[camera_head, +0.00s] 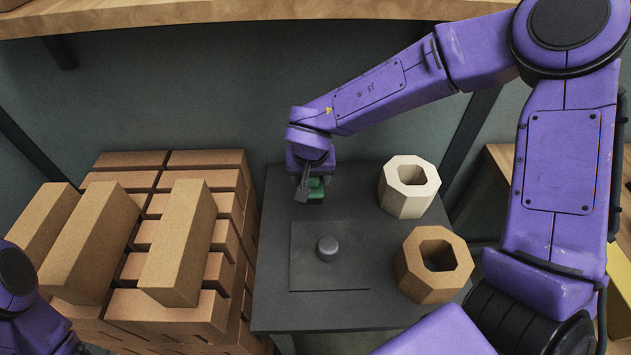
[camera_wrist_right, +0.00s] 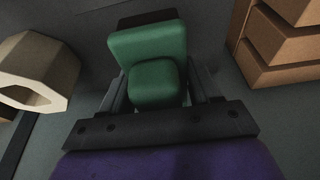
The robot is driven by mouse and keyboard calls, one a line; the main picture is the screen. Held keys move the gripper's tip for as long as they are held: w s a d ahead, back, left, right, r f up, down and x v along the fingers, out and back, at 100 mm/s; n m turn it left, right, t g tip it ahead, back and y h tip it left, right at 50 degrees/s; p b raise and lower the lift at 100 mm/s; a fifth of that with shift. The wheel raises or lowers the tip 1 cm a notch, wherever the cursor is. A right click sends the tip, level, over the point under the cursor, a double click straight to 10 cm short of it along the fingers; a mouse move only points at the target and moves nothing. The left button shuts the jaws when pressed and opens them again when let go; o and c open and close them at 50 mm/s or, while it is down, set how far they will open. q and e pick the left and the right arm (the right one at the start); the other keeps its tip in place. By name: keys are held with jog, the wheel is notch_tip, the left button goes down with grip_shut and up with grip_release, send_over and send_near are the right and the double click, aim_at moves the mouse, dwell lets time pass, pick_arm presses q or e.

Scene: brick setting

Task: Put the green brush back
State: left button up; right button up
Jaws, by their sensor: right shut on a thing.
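The green brush (camera_head: 316,190) is at the far end of the dark grey table (camera_head: 270,309), in the head view. My right gripper (camera_head: 309,190) points down there and is shut on the brush. In the right wrist view the green brush (camera_wrist_right: 151,62) sits between the two fingers of the right gripper (camera_wrist_right: 160,88), with a dark part at its far side. I cannot tell whether the brush touches the table. My left gripper is out of view; only part of my left arm shows at the lower left.
Stacked bricks (camera_head: 225,237) rise close on the left. A wooden shelf (camera_head: 260,9) runs above.

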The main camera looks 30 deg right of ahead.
jog(key=w, duration=0.1)
jog(key=w+d+f, duration=0.2)
jog(key=shift+w+d, duration=0.2)
jog(key=shift+w, duration=0.1)
jog(key=w+d+f, duration=0.1)
jog(key=f, duration=0.1)
jog(key=w+d+f, duration=0.1)
jog(key=w+f, duration=0.1)
jog(key=f, duration=0.1)
jog(key=shift+w+d+f, duration=0.3)
jog(key=shift+d, duration=0.1)
notch_tip(320, 180, down, 3)
jog(key=shift+d+r, duration=0.1)
jog(key=shift+w+f, duration=0.1)
jog(key=shift+f, duration=0.15)
jog(key=shift+f, duration=0.1)
jog(key=o, duration=1.1)
jog(key=p+v, duration=0.1)
jog(key=v, duration=1.1)
